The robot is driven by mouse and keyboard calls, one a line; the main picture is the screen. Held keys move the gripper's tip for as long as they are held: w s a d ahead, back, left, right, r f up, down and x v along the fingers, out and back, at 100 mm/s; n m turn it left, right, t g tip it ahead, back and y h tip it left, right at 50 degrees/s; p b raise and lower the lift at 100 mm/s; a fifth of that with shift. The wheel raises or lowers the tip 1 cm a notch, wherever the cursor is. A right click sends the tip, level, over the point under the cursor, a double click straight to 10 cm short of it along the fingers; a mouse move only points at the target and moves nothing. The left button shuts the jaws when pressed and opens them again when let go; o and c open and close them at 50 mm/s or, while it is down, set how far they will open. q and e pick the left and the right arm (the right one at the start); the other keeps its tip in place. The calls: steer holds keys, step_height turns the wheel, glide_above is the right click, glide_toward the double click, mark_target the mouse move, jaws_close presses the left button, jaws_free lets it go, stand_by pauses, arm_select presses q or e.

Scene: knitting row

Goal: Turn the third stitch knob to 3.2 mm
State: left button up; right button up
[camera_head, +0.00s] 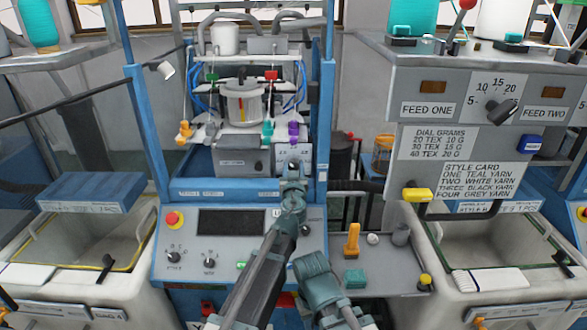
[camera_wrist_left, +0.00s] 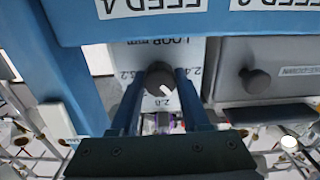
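The stitch knob (camera_wrist_left: 160,78) is a dark round knob with a white pointer mark, on a pale plate (camera_wrist_left: 150,50) lettered "LOOP mm". In the left wrist view its numbers read upside down, with 3.2 at the left and 2.4 at the right.
A grey box with another dark knob (camera_wrist_left: 256,82) stands beside the plate. A blue frame post (camera_wrist_left: 50,60) is close to my left gripper. Below in the head view is a control panel with a screen (camera_head: 231,222) and a red button (camera_head: 174,219).

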arm_select(q)
jaws_close()
steer(key=shift+m, duration=0.3)
steer(key=m, duration=0.5)
steer(key=shift+m, duration=0.3)
steer(key=m, duration=1.1)
steer(key=shift+m, duration=0.3)
steer(key=m, duration=0.5)
steer(key=shift+m, duration=0.6)
